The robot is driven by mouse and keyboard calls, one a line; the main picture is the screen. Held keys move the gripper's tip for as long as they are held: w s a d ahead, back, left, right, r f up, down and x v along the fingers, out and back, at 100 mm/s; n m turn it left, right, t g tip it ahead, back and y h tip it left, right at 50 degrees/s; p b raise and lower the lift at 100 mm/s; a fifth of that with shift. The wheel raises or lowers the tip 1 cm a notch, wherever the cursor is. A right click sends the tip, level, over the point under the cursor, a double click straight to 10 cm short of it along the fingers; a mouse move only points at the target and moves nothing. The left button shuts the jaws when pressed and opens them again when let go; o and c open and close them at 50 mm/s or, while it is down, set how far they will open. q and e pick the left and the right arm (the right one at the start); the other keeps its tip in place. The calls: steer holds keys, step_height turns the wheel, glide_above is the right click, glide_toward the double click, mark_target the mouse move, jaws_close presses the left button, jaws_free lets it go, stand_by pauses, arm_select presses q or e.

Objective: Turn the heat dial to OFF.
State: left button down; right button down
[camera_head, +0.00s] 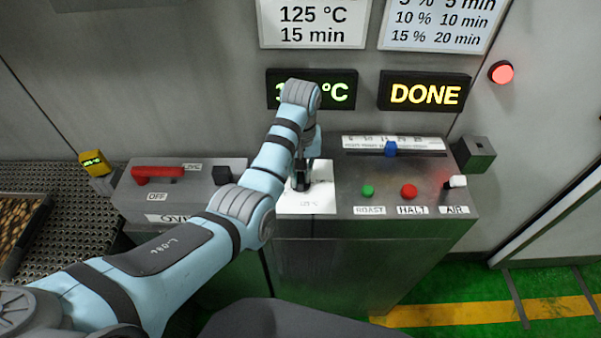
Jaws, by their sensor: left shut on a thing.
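The heat dial's white plate (318,200) lies on top of the grey control console, with small print near its front edge. My left gripper (300,184) points down over this plate and is shut on the heat dial, which is mostly hidden by the fingers and wrist. I cannot read where the dial points. A temperature display (342,92) on the wall behind is partly covered by my left arm; green digits and "°C" show. My right gripper is not in view.
Right of the plate are a green ROAST button (368,191), a red HALT button (409,190), a white-tipped AIR lever (457,182) and a blue slider (390,149). Left is a red handle (158,172) by an OFF label. A wall display (424,92) reads DONE. A red lamp (501,72) glows.

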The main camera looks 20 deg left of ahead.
arm_select(q)
steer(key=shift+w+r, duration=0.15)
steer(key=c, duration=1.6)
jaws_free()
steer(key=shift+o, duration=0.2)
